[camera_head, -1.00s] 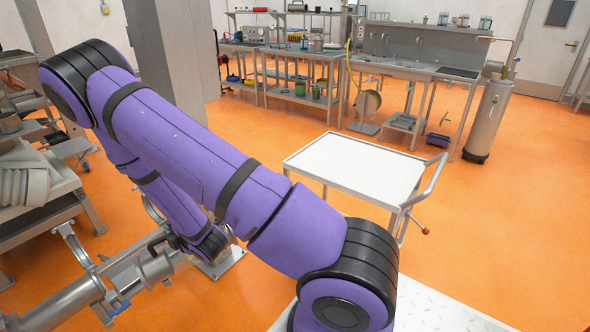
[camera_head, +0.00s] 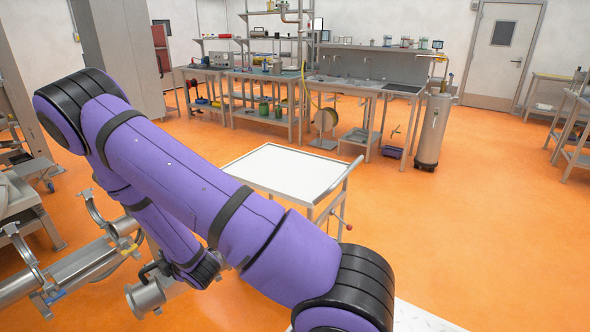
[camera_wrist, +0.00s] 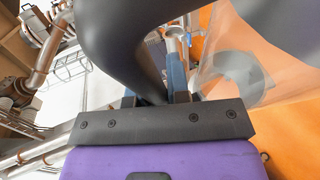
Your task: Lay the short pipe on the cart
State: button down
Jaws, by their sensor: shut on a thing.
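The short pipe (camera_head: 148,297) is a grey metal piece at the lower left of the head view, beside my purple wrist. My gripper (camera_head: 152,271) is shut on it, with a black finger showing at its top; the wrist hides much of the grip. In the wrist view, my gripper (camera_wrist: 153,96) shows blue-grey finger parts, and a large dark curved shape blocks much of the view. The cart (camera_head: 278,172) has a white flat top and a push handle at its right. It stands beyond my arm, partly covered by it, and its visible top is bare.
Pipework with open clamps (camera_head: 75,273) runs at the lower left, close to the held pipe. A grey pillar (camera_head: 125,55) stands behind my arm. Workbenches (camera_head: 360,88) and a gas cylinder (camera_head: 432,130) are at the back. The orange floor right of the cart is clear.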

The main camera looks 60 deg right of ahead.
aim_at(283, 167)
jog(key=k+z, duration=0.15)
jog(key=z, duration=1.1)
jog(key=j+z, duration=0.2)
jog(key=z, duration=0.15)
jog(key=i+j+z, duration=0.1)
jog(key=j+z, duration=0.35)
jog(key=z, duration=0.25)
